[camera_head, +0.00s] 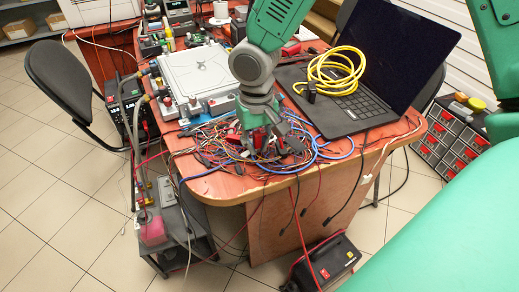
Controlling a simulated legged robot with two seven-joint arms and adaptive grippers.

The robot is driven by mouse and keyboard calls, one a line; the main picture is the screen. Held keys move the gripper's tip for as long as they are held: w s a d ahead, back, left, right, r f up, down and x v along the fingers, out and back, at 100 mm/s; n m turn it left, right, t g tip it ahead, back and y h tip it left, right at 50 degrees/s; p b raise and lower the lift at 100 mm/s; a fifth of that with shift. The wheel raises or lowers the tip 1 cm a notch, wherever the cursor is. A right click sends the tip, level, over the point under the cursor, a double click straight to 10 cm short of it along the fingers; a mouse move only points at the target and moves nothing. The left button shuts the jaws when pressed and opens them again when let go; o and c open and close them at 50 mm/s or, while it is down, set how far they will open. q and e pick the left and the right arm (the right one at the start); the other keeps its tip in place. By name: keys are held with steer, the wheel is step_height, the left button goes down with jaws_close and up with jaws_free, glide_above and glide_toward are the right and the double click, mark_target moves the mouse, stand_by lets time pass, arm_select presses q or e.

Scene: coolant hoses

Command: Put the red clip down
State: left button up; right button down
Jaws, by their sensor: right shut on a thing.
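My right gripper (266,138) points down over the tangle of coloured wires (215,145) near the table's front edge. It is shut on a small red thing that seems to be the red clip; the fingers and the wires hide most of it. I cannot tell whether the clip touches the wires or the tabletop below. My left gripper is not in view.
A black laptop (385,100) with a coiled yellow cable (335,72) lies right of the gripper. A white case (196,72) stands behind left. The wooden table (225,190) has a narrow bare front edge, with wires hanging over it. A black-red box (325,265) stands on the floor.

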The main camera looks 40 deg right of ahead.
steer(key=shift+a+f, duration=0.45)
steer(key=shift+f, duration=0.1)
steer(key=shift+w+a, duration=0.1)
steer(key=shift+a, duration=0.1)
steer(key=shift+d+f, duration=0.25)
steer(key=shift+d, duration=0.45)
steer(key=shift+d+f, duration=0.2)
steer(key=shift+d, duration=0.45)
steer(key=c, duration=1.9)
jaws_free()
steer(key=shift+s, duration=0.25)
steer(key=shift+o, duration=1.4)
steer(key=shift+a+f, duration=0.1)
steer(key=shift+a, duration=0.1)
steer(key=shift+w+a, duration=0.15)
steer(key=shift+a, duration=0.4)
steer(key=shift+d, duration=0.35)
